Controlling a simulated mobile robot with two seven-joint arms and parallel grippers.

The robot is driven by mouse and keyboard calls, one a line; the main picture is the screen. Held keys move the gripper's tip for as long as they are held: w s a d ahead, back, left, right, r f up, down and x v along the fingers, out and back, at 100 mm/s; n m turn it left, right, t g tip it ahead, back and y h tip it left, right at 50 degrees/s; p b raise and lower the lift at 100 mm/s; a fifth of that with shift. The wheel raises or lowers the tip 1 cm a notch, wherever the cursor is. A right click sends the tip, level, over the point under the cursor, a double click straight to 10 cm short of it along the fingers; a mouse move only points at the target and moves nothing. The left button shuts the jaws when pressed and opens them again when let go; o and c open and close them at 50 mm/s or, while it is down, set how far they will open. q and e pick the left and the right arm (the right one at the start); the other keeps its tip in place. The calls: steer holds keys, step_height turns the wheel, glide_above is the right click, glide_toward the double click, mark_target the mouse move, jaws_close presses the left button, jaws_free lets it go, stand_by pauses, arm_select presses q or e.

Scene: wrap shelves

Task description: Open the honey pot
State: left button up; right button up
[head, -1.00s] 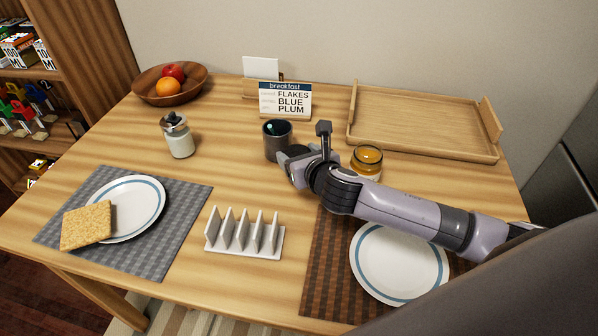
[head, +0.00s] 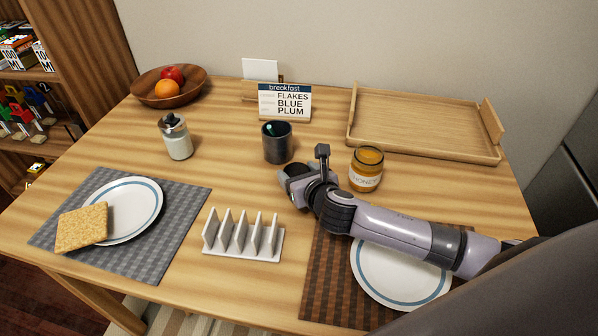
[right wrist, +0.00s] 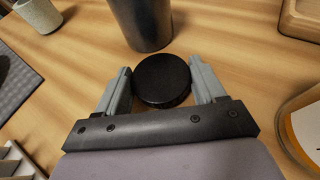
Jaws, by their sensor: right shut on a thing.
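The honey pot (head: 366,170) is a glass jar with a white label, upright on the table right of my right gripper. Its top shows amber honey inside a rim, with no lid on it. My right gripper (head: 290,176) is low over the table, left of the pot and apart from it. In the right wrist view, it is shut on a round black lid (right wrist: 162,80), held between the two fingers. I cannot tell whether the lid touches the table. The pot's edge also shows at the right of that view (right wrist: 305,130). My left gripper is not in view.
A dark cup (head: 277,143) stands just behind the gripper. A white toast rack (head: 243,238) is in front. A plate (head: 400,270) lies under my right arm. A wooden tray (head: 425,118) is at the back right. Bare table lies between the milk jar (head: 176,138) and cup.

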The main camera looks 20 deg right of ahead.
steer(key=shift+f, duration=0.15)
steer(key=o, duration=1)
steer(key=shift+s, duration=0.1)
steer(key=shift+a+f, duration=0.1)
steer(key=shift+a+r, duration=0.1)
steer(key=shift+r, duration=0.1)
steer(key=p+v, duration=0.1)
steer(key=v, duration=0.5)
steer(key=r+p+v, duration=0.1)
steer(key=v, duration=0.5)
